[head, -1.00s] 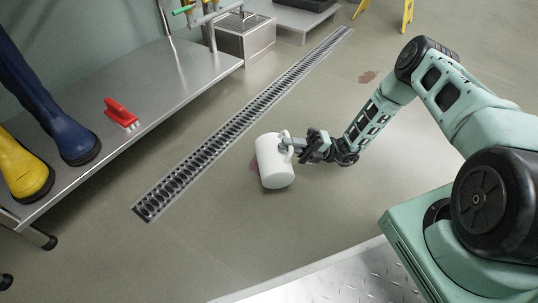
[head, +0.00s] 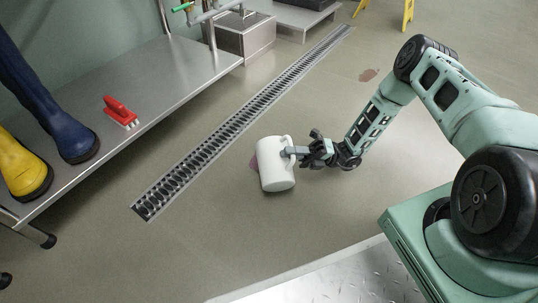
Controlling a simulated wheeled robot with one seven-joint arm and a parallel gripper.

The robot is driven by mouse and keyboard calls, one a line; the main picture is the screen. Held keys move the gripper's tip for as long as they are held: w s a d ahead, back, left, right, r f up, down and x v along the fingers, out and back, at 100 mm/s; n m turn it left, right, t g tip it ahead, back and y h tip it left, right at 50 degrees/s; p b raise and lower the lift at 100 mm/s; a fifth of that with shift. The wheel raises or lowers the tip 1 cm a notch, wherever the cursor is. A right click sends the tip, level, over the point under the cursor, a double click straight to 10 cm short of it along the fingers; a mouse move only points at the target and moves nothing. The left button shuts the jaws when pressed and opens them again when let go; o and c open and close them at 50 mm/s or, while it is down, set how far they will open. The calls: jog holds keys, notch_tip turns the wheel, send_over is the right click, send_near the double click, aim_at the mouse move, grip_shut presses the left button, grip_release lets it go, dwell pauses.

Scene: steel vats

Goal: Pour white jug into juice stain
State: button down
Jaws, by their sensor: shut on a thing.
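The white jug (head: 275,170) is held by its handle at the right, over the floor left of my arm. My gripper (head: 295,151) is shut on the handle. The jug looks tilted; its opening and contents are not visible. A pinkish-purple stain (head: 254,163) on the floor shows at the jug's left edge, partly hidden behind it.
A long drain grate (head: 240,121) runs diagonally across the floor left of the jug. A steel bench (head: 165,75) at left holds a red brush (head: 120,111), a blue boot (head: 70,135) and a yellow boot (head: 22,170). A yellow stand (head: 407,14) is at the back.

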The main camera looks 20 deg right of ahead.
aim_at(294, 161)
jog(key=shift+s+a+r+n, duration=0.1)
jog(key=shift+s+r+n, duration=0.05)
jog(key=shift+s+n, duration=0.2)
jog(key=n+p, duration=0.1)
jog(key=s+r+n+g+p, duration=0.1)
jog(key=s+n+g+p, duration=0.1)
jog(key=n, duration=0.1)
jog(key=shift+a+r+h, duration=0.15)
jog(key=shift+r+h, duration=0.1)
jog(key=shift+h, duration=0.15)
jog(key=s+n+g+p, duration=0.1)
jog(key=n, duration=0.1)
jog(key=s+f+n+g+h+p, duration=0.1)
jog(key=n, duration=0.2)
jog(key=shift+s+a+f, duration=0.15)
jog(key=shift+s+a, duration=0.05)
jog(key=shift+s+a+f+n+g+h+p, duration=0.15)
jog(key=shift+s+f+n+h+p, duration=0.15)
jog(key=shift+s+f+n+h, duration=0.6)
jog(key=shift+s+a+f+n+g+h+p, duration=0.1)
jog(key=shift+s+f+n+p, duration=0.35)
jog(key=shift+f+n, duration=0.95)
jog(key=shift+s+a+f+n+g+h+p, duration=0.15)
jog(key=shift+s+f+n+h, duration=0.5)
jog(key=shift+n, duration=0.9)
jog(key=shift+s+d+f, duration=0.1)
jog(key=shift+s, duration=0.1)
